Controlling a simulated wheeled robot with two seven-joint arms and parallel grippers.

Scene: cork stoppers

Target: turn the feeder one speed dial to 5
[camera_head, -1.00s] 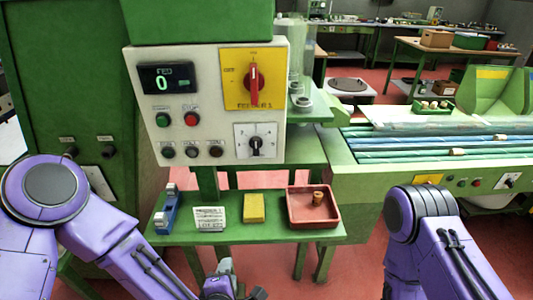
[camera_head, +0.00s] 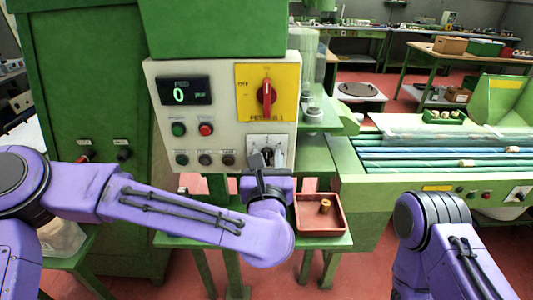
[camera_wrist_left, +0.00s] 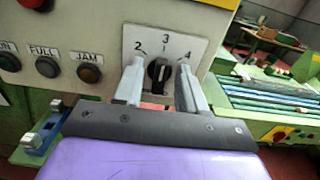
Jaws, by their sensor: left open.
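The speed dial (camera_wrist_left: 158,70) is a black knob on a white plate (camera_wrist_left: 165,45) with the numerals 2, 3 and 4 showing. Its white pointer mark looks to be turned up, roughly toward 3; the rest of the scale is hidden. My left gripper (camera_wrist_left: 159,84) is open, with one finger on each side of the knob. I cannot tell whether the fingers touch it.
The control panel (camera_head: 222,108) carries a display (camera_head: 184,91) reading 0, a red rotary switch (camera_head: 267,93) on a yellow plate and several buttons. Below, a red tray (camera_head: 322,226) with a cork stands on the green shelf. A green conveyor is at the right.

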